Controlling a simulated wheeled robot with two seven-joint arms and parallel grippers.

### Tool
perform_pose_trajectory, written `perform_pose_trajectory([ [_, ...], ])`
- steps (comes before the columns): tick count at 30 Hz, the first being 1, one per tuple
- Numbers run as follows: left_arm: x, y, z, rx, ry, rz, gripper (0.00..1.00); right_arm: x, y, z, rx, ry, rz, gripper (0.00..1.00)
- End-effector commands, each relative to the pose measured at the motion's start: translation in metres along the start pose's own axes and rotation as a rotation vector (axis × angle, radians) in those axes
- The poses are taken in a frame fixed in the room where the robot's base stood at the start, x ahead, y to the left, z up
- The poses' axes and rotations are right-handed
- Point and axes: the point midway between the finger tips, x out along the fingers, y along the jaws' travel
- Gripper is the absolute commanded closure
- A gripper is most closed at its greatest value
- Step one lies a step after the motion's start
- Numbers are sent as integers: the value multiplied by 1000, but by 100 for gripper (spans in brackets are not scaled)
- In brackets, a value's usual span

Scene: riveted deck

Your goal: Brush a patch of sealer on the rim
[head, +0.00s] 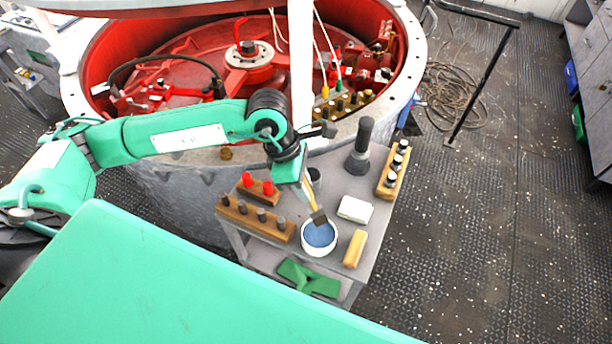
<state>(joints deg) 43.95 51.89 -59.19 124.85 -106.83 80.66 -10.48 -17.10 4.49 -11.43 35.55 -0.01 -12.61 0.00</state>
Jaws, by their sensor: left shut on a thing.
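My left gripper (306,190) is shut on a brush (315,205) with a pale wooden handle and dark bristles. It holds the brush tilted, bristles down, over a white bowl (306,246) of blue sealer (319,235) on the grey bench. The bristles are at the far edge of the blue surface; I cannot tell whether they touch it. The rim (410,62) is the pale grey flange around the large red-lined vessel (345,20) behind the bench. My arm hides part of the near rim. My right gripper is out of view.
The grey bench (340,187) also holds a white block (355,210), a yellow-orange block (354,249), a dark upright tool (360,148) and wooden racks (392,170) of pegs. Cables hang into the vessel. A black rail (482,85) stands on the floor at right.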

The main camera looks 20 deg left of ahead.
Motion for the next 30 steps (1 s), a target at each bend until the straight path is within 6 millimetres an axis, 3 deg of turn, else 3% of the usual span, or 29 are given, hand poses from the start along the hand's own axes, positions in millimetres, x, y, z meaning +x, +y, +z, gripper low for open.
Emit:
perform_pose_trajectory([
  [18,50,5,-18,2,2,-1,100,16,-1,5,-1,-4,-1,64],
  [30,55,6,-20,3,2,-1,100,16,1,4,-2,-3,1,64],
])
